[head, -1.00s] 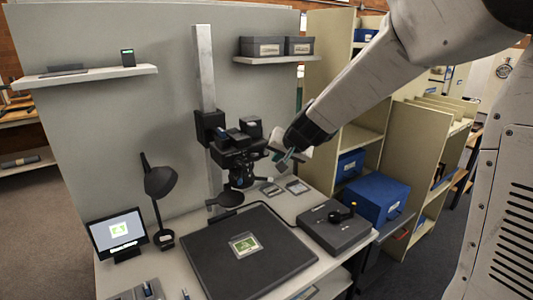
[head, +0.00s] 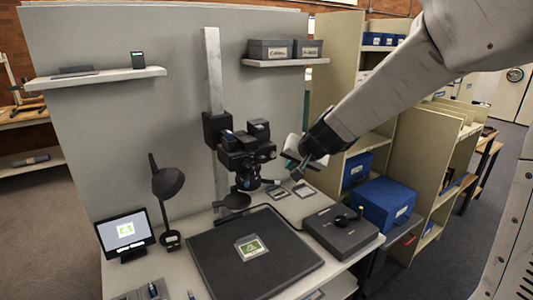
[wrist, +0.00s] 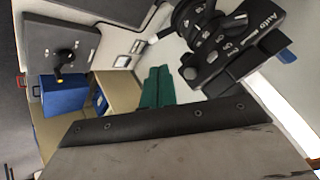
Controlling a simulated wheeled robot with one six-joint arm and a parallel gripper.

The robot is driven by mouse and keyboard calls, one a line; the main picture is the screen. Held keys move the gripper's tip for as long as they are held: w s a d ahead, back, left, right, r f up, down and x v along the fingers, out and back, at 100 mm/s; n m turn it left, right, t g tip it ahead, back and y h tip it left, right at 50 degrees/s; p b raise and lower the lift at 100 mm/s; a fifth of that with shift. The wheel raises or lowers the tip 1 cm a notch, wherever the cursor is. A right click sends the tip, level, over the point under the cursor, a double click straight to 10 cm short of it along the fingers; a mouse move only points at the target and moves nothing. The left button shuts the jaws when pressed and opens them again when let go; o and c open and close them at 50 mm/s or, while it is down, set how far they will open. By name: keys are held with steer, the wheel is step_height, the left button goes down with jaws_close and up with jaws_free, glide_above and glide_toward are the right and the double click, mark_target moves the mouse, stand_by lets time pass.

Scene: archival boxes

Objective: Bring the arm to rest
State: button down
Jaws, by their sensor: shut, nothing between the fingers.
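My arm reaches in from the upper right in the head view, and my gripper (head: 299,171) hangs in the air to the right of the camera on the copy stand (head: 245,150). It is shut and empty. In the wrist view the black camera (wrist: 225,40) with its dials is close by at the upper right. The dark edge and grey body across the bottom of the wrist view belong to my own wrist. The fingertips are small in the head view.
A blue box (head: 386,203) and shelves (head: 425,150) stand on the right. Open floor lies farther right.

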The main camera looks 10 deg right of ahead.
steer(key=s+a+f+n+g+y, duration=0.1)
steer(key=s+a+n+g+y, duration=0.25)
steer(key=s, duration=1.05)
steer(key=s+d+r+g+h, duration=0.2)
steer(key=s+d, duration=0.1)
steer(key=s, duration=0.8)
steer(key=s+d+r+n+g+h, duration=0.1)
steer(key=s+d+r+h, duration=0.1)
steer(key=s, duration=0.9)
steer(key=shift+d+r+g+h, duration=0.35)
steer(key=shift+d+h, duration=0.15)
steer(key=shift+h, duration=0.15)
steer(key=shift+n, duration=0.25)
